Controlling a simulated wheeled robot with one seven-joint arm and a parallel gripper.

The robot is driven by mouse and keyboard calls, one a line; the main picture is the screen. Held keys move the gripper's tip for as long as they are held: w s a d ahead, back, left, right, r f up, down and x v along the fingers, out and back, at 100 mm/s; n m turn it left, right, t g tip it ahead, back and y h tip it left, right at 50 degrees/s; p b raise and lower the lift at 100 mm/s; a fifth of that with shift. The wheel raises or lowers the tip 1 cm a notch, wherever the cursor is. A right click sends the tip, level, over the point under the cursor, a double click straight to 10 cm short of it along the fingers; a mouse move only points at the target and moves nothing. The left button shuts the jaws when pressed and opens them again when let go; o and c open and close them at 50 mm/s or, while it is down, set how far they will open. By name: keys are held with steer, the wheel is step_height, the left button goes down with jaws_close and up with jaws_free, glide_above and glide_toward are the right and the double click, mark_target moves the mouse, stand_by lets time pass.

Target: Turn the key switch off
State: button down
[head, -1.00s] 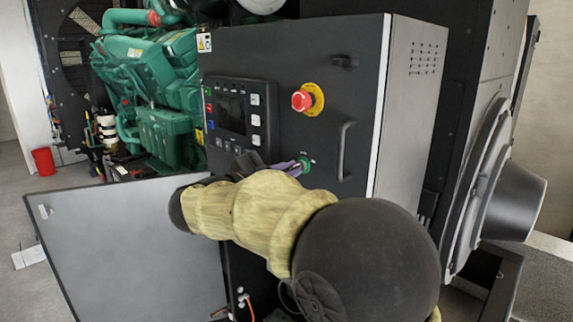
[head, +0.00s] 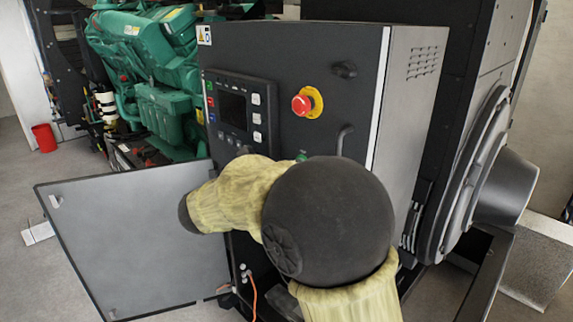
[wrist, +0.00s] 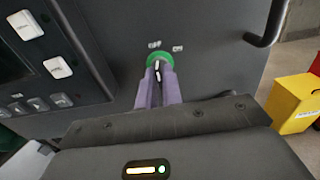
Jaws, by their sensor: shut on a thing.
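The key switch, with a green ring (wrist: 153,58), is on the dark front of the control cabinet. In the wrist view, small white labels, apparently OFF and ON, sit above it. My gripper (wrist: 158,72) has its two purple fingers at the ring, shut on the narrow key (wrist: 157,66). The key looks nearly upright, but its exact turn is hard to tell. In the head view only a sliver of the green ring (head: 302,157) shows above my arm, which hides the gripper and key.
A red emergency stop button (head: 302,104) sits above the switch, and a door handle (head: 344,139) to its right. A control panel with screen (head: 233,110) is to its left. An open grey door panel (head: 135,240) stands at lower left. The wrist view shows a yellow box (wrist: 297,103).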

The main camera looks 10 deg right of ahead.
steer(key=shift+f, duration=0.2)
steer(key=c, duration=1.6)
jaws_free()
steer(key=shift+r, duration=0.1)
steer(key=shift+o, duration=0.2)
steer(key=b+v, duration=0.5)
steer(key=v, duration=1.2)
steer(key=shift+s+a, duration=0.2)
steer(key=shift+s, duration=0.05)
